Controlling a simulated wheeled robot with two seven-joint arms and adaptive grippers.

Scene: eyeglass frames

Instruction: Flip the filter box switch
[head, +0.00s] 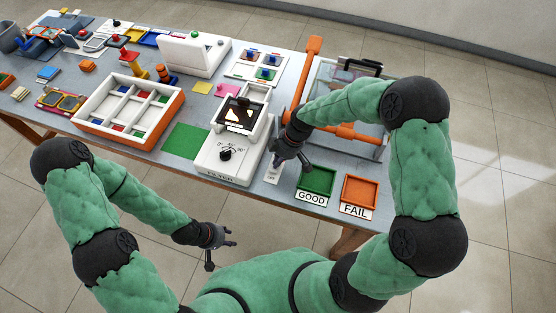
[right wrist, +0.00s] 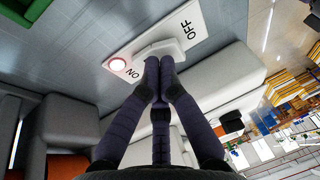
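The white filter box (head: 222,158), with a dial and a FILTER label, stands at the table's front edge. Its switch plate (head: 271,176) lies just to its right, partly hidden by my right gripper (head: 278,163). My left gripper (head: 222,252) is open and empty, off the table's front.
A green GOOD tray (head: 317,181) and an orange FAIL tray (head: 360,192) sit right of the switch. An orange-framed stand (head: 305,85) is behind my right gripper. A white compartment tray (head: 90,118) and a green mat (head: 187,142) lie left of the box.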

